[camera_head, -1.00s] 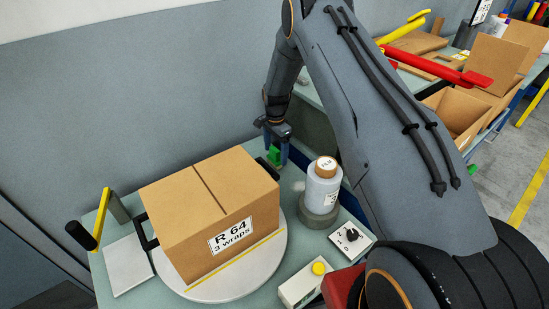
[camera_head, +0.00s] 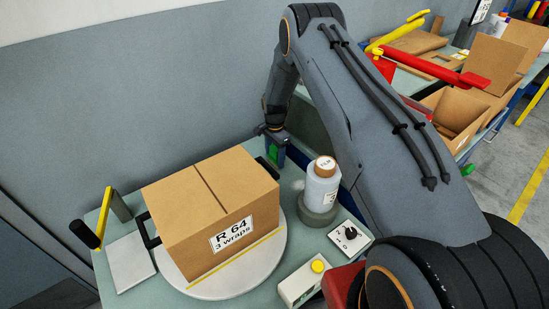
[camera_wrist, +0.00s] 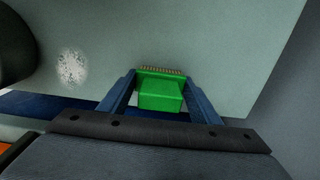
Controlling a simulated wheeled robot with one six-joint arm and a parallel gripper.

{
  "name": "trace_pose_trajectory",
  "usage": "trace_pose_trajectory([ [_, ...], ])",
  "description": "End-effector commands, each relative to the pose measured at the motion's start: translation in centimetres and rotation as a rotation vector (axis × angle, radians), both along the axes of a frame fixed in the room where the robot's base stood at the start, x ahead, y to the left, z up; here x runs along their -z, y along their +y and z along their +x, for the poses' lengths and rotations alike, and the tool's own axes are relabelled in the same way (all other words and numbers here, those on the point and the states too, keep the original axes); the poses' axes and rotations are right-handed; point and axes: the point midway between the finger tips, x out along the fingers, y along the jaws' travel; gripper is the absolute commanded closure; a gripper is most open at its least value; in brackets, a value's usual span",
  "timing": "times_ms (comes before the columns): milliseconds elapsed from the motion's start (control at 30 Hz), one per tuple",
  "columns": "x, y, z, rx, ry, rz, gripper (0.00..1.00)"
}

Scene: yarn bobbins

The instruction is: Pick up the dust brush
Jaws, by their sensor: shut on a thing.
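The dust brush is a green block with a row of tan bristles along one edge. It sits between the two blue fingers of my gripper (camera_wrist: 160,92) in the wrist view, where the brush (camera_wrist: 160,96) shows almost whole. The fingers are shut on its sides. In the head view my gripper (camera_head: 275,148) is behind the box, near the back wall, and a small part of the green brush (camera_head: 274,154) shows between its fingers. I cannot tell whether the bristles touch the table.
A cardboard box (camera_head: 207,205) labelled R 64 stands on a round white turntable (camera_head: 262,262), in front of my gripper. A yarn bobbin (camera_head: 322,187) stands to the right on a grey base. The grey wall (camera_head: 130,95) is close behind. A white patch (camera_wrist: 72,66) lies on the table.

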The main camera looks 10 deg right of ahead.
Motion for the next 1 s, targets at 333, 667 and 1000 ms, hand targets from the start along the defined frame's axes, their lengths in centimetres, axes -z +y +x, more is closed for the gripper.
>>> trace_pose_trajectory([
  [333,-1.5,0.0,0.2,0.000,-0.003,0.000,0.70],
  [667,-6.8,0.0,0.2,0.000,-0.003,0.000,0.70],
  [1000,-9.9,0.0,0.0,0.000,0.000,0.000,0.70],
])
